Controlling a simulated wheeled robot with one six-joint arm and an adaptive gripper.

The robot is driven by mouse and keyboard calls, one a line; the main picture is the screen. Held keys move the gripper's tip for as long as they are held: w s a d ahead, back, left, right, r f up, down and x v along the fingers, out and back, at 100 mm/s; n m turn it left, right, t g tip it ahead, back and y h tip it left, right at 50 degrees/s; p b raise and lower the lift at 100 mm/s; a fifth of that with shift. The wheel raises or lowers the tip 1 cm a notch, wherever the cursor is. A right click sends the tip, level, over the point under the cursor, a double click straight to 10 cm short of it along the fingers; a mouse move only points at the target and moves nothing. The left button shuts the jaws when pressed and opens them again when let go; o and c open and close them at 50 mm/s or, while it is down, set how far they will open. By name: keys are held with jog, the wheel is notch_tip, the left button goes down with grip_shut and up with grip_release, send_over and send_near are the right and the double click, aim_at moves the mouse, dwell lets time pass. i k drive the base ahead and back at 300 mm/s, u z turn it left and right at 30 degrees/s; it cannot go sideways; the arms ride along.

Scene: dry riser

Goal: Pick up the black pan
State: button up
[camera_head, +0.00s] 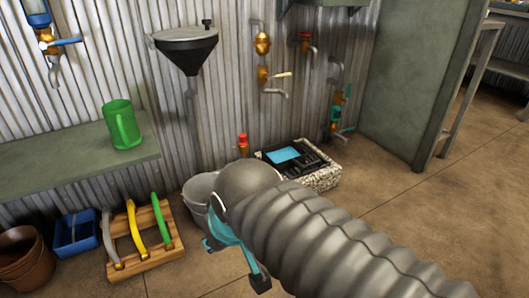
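No plain frying-pan shape shows. A black, shallow, tray-like thing (279,151) with a bright blue patch lies in a speckled stone-like trough (322,178) on the floor by the wall; it may be the black pan. A black funnel-shaped basin (187,52) with a grey top is fixed to the corrugated wall. My gripper (236,262), with teal and black parts, is low in the middle, in front of a light bucket and left of the trough. It is apart from the black tray-like thing in the picture.
A green mug (122,126) stands on a grey shelf (60,160) at left. A wooden rack (145,250), a blue bin (76,233) and brown pots (22,258) stand below. A partly hidden light bucket (198,190) is behind my gripper. Wall taps are behind. Floor at right is clear.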

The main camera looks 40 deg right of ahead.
aim_at(283, 156)
jog(key=z, duration=0.35)
jog(key=i, duration=0.85)
jog(key=z, duration=1.2)
jog(key=i, duration=0.4)
jog(key=z, duration=0.4)
